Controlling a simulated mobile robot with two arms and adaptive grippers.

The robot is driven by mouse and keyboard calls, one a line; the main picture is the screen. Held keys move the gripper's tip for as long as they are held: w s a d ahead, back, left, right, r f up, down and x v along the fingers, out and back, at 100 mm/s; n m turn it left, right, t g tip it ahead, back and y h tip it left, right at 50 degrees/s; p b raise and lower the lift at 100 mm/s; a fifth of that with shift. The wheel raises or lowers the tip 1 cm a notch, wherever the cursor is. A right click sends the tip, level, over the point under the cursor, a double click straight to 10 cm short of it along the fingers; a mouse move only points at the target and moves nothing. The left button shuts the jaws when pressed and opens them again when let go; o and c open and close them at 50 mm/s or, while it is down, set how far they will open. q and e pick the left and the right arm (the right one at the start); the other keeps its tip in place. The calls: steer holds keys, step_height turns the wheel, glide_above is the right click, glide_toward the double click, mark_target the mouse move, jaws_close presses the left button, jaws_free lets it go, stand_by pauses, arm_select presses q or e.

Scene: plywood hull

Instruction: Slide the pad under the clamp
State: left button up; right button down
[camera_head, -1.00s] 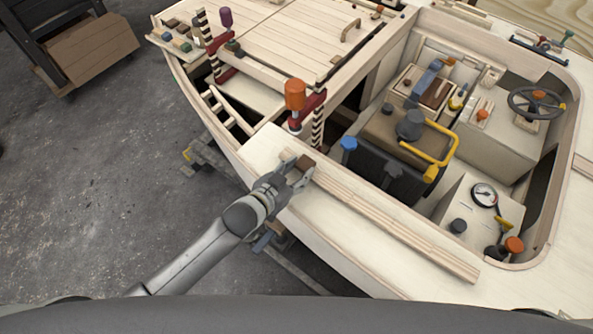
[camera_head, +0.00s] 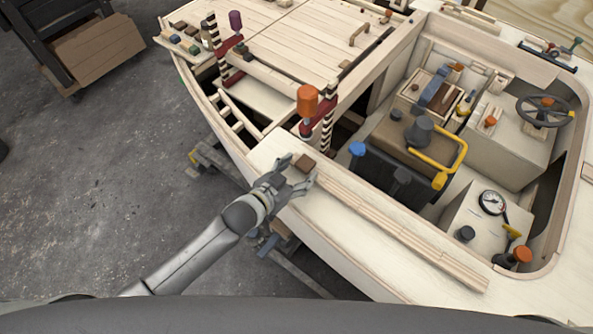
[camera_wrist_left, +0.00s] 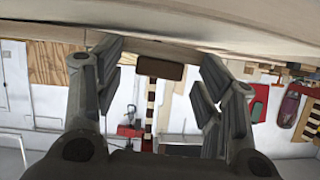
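The pad is a small brown block (camera_head: 305,162) lying on the pale plywood side deck. It also shows in the left wrist view (camera_wrist_left: 161,71). My left gripper (camera_head: 300,173) is open, with its fingers spread on either side of the pad; in the left wrist view (camera_wrist_left: 160,85) gaps show between the pad and both fingers. The nearest clamp (camera_head: 307,103) has an orange handle, a red arm and a black-and-white striped bar. It stands just beyond the pad, and the pad is apart from it. The right gripper is not in view.
A second clamp (camera_head: 236,22) with a purple handle stands farther back. Long wooden strips (camera_head: 400,232) lie along the deck right of the pad. A blue knob (camera_head: 357,150) and a yellow handle (camera_head: 453,160) are in the cockpit.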

arm_select(q)
steer(key=v, duration=1.2)
stand_by(0.6)
